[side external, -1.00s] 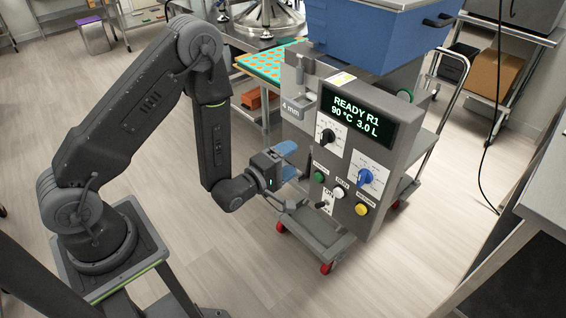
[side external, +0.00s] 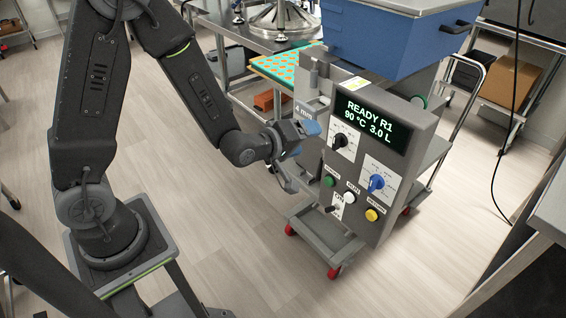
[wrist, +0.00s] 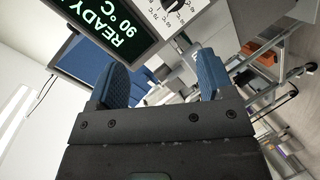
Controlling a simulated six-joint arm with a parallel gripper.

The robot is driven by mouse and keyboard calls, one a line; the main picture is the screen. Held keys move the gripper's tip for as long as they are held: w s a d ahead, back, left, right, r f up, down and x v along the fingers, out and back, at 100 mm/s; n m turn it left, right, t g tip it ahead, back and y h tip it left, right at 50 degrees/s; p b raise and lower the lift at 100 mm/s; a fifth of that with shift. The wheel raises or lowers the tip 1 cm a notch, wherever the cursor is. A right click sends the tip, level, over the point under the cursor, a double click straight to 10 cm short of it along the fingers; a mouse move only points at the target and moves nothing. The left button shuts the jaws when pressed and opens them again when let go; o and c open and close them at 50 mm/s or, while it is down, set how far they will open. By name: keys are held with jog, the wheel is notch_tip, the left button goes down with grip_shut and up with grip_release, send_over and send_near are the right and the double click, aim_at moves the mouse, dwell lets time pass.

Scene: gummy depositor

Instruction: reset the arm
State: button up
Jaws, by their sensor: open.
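My gripper (side external: 304,140) is open and empty, with blue finger pads, at the left side of the depositor's grey control panel (side external: 400,172). In the wrist view my gripper (wrist: 162,82) shows its two blue fingers spread apart, with nothing between them. The panel's display (side external: 371,124) reads "READY R1 90 °C 3.0 L"; part of the display also shows in the wrist view (wrist: 105,28). Below it are a black knob (side external: 340,141), a blue knob (side external: 376,183), and green (side external: 329,181), white (side external: 349,198) and yellow (side external: 371,215) buttons. I cannot tell whether a finger touches the panel.
A blue hopper (side external: 385,40) sits above the panel. A teal tray with orange pieces (side external: 286,66) lies behind it. The cart base (side external: 322,238) stands on red wheels. A grey counter edge (side external: 553,212) is at the right. Open floor (side external: 215,240) lies between my base and the cart.

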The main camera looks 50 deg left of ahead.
jog(key=s+r+m+g, duration=0.4)
jog(key=s+r+m, duration=0.2)
jog(key=s, duration=0.5)
jog(key=s+r+m+g, duration=0.4)
jog(key=s+r+m, duration=0.2)
jog(key=s, duration=0.6)
notch_tip(320, 180, up, 2)
jog(key=shift+a+m+g, duration=0.3)
jog(key=shift+m+g, duration=0.1)
